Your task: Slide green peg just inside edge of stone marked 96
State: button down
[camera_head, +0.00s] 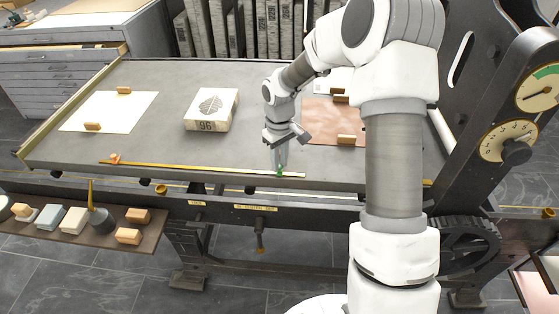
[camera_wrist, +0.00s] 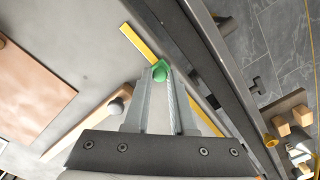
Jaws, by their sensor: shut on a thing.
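The green peg (camera_head: 280,173) sits on the yellow rule along the front of the press bed. In the wrist view the green peg (camera_wrist: 160,71) is between my fingertips. My gripper (camera_head: 279,168) points down at the bed and is shut on the peg.
An orange peg (camera_head: 115,158) is at the rule's left end. White paper (camera_head: 110,112) with wooden blocks lies at left; a copper-coloured sheet (camera_head: 325,122) lies behind right. A tool shelf (camera_head: 75,238) hangs at front left. Bare bed (camera_head: 170,150) lies between stone and rule.

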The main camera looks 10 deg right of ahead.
dwell(0.3)
jog(key=w+a, duration=0.2)
jog(key=a, duration=0.4)
jog(key=w+a+p, duration=0.1)
jog(key=w+a, duration=0.1)
jog(key=a, duration=0.5)
jog(key=w+a, duration=0.2)
jog(key=a, duration=0.4)
jog(key=shift+w+a+p, duration=0.2)
jog(key=shift+a+p, duration=0.05)
jog(key=shift+p, duration=0.1)
jog(key=c, duration=0.8)
grip_release()
jog(key=shift+o, duration=0.2)
jog(key=shift+r, duration=0.1)
notch_tip(320, 180, up, 17)
jog(key=p, duration=0.3)
